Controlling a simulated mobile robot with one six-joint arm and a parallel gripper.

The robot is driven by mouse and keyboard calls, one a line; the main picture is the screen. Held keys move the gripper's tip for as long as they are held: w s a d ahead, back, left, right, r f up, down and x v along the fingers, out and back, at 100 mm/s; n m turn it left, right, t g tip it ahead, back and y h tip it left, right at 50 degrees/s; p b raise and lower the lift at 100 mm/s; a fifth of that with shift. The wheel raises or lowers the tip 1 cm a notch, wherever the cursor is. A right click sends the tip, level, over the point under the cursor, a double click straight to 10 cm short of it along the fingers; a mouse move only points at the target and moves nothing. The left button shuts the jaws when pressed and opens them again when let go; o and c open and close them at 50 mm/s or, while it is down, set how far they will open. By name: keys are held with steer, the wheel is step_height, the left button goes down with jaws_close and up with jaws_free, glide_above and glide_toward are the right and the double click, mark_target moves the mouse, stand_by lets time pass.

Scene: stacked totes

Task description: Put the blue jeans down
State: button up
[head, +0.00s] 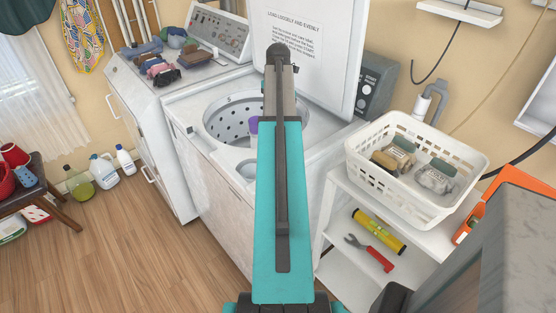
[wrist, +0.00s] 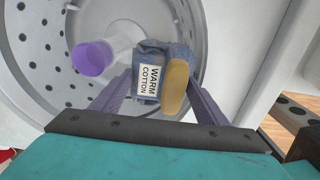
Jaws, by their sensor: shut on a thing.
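The blue jeans (wrist: 150,53) are a small folded denim bundle with a white "WARM COTTON" label and a tan patch, seen in the wrist view. My gripper (wrist: 158,92) is shut on them, one purple-grey finger on each side. Behind them is the perforated drum of the open washer (wrist: 42,60), which also shows in the head view (head: 222,104). I cannot tell how far the jeans are above or inside the drum. In the head view my arm hides the gripper and the jeans.
A white post with a purple cap (wrist: 93,57) stands in the drum near the jeans. The washer's lid (head: 312,60) is raised. Folded clothes (head: 160,66) lie on the machine at left. A white basket (head: 448,190) with bundles sits on a shelf at right.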

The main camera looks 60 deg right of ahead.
step_height(320, 180, down, 14)
steer(key=shift+f+p, duration=0.25)
steer(key=shift+p, duration=0.7)
steer(key=shift+c, duration=0.2)
steer(key=shift+f, duration=0.1)
steer(key=shift+f+p, duration=0.35)
steer(key=shift+f, duration=1.65)
steer(key=shift+f, duration=0.6)
steer(key=o, duration=1.7)
steer(key=shift+r, duration=0.1)
steer(key=shift+r+b, duration=1.15)
steer(key=shift+r, duration=5.35)
